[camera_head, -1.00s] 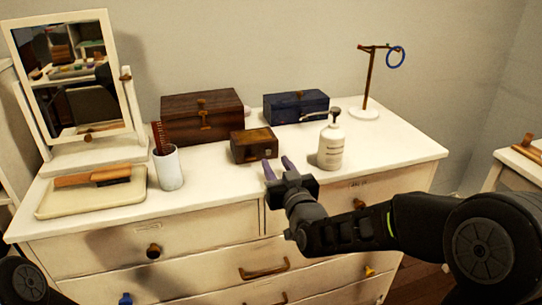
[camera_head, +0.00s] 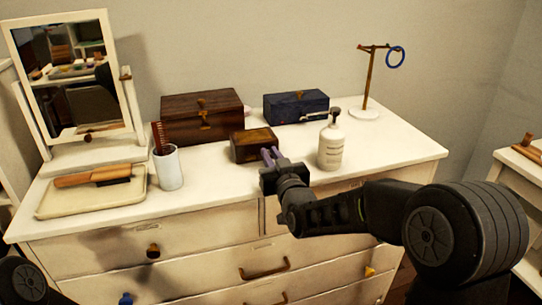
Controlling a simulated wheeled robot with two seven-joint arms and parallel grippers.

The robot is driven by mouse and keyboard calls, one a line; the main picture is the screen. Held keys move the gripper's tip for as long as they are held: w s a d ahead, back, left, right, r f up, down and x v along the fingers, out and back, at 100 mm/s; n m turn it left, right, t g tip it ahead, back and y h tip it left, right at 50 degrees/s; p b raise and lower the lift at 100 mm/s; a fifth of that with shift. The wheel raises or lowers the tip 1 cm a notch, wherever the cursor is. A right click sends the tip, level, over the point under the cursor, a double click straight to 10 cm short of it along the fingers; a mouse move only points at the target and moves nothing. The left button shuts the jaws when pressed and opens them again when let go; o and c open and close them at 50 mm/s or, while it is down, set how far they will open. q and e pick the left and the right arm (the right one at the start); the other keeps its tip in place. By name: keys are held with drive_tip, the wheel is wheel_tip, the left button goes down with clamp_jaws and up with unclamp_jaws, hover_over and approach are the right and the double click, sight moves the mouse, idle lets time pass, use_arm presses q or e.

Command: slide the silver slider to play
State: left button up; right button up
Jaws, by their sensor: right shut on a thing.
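A small dark wooden box (camera_head: 250,141) with a golden-brown lid stands near the middle of the dresser top. My right gripper (camera_head: 271,153) reaches in from the right, its purple-grey fingers close together against the right part of the box's front face. It is shut on a small part there, apparently the silver slider, which the fingers hide. I cannot make out the slider's position. My left gripper is out of view.
A white pump bottle (camera_head: 331,147) stands close right of my right gripper. A large brown box (camera_head: 202,115) and a blue box (camera_head: 290,106) are behind. A white cup with a comb (camera_head: 169,168), a tray (camera_head: 75,204) and a mirror stand left. The dresser's front edge is clear.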

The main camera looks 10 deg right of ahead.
clamp_jaws()
idle(0.8)
drive_tip(key=shift+d+f+b, duration=0.15)
drive_tip(key=shift+d+b, duration=0.7)
drive_tip(key=shift+b, duration=0.1)
drive_tip(key=shift+r, duration=0.2)
drive_tip(key=o, duration=0.6)
unclamp_jaws()
drive_tip(key=s, duration=0.7)
drive_tip(key=shift+s+d, duration=0.3)
drive_tip(key=shift+s, duration=0.05)
